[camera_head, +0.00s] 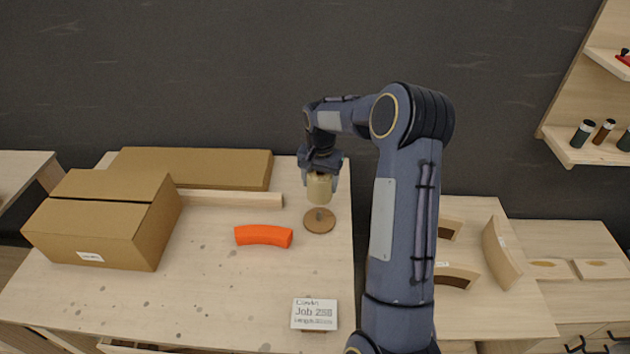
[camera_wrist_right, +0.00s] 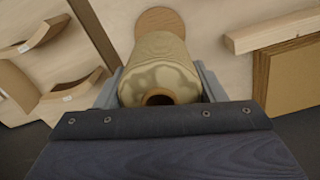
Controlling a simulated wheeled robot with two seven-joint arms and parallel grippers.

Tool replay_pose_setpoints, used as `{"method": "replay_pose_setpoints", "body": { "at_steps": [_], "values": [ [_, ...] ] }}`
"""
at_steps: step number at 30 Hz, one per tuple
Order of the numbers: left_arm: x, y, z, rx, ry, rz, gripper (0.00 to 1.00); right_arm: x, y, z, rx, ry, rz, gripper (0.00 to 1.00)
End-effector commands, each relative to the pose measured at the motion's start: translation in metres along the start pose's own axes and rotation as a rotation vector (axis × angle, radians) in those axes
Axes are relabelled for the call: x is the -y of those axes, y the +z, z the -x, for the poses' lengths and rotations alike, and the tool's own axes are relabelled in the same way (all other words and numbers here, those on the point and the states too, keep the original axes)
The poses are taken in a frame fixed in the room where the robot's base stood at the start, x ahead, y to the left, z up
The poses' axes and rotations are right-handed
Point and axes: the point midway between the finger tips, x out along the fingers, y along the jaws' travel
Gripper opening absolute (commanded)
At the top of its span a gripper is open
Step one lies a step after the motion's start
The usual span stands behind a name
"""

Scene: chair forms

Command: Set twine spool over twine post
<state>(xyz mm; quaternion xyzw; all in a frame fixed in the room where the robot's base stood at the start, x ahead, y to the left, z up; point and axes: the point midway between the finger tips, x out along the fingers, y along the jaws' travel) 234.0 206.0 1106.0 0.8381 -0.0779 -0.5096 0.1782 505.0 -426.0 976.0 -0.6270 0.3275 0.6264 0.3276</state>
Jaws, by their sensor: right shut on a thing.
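The twine spool (camera_head: 319,189) is a tan cylinder, held upright in my right gripper (camera_head: 321,172). In the right wrist view the spool (camera_wrist_right: 160,72) fills the space between the two fingers (camera_wrist_right: 160,88), and its dark centre hole faces the camera. The twine post (camera_head: 319,220) shows as a round brown wooden base on the table, just below and in front of the spool in the head view. Its base also shows past the spool in the right wrist view (camera_wrist_right: 160,20). I cannot tell whether the post's upright is inside the spool. My left gripper is not in view.
An orange curved block (camera_head: 263,236) lies left of the post. A cardboard box (camera_head: 105,220) stands at the left, with a flat box (camera_head: 190,168) and a wooden bar (camera_head: 230,199) behind. A job card (camera_head: 314,313) stands in front. Curved wooden pieces (camera_head: 500,253) are on the right table.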

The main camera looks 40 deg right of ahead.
Motion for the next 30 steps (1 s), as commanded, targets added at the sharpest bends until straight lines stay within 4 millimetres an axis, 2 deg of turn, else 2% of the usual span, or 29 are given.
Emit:
{"method": "replay_pose_setpoints", "body": {
  "at_steps": [18, 30],
  "values": [
    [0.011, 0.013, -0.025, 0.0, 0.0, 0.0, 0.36, 0.0, 0.001, -0.046, 0.0, 0.001, 0.002, 0.37],
    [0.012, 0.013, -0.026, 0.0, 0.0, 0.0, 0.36, 0.0, 0.001, -0.049, 0.0, 0.0, 0.002, 0.37]
  ]
}}
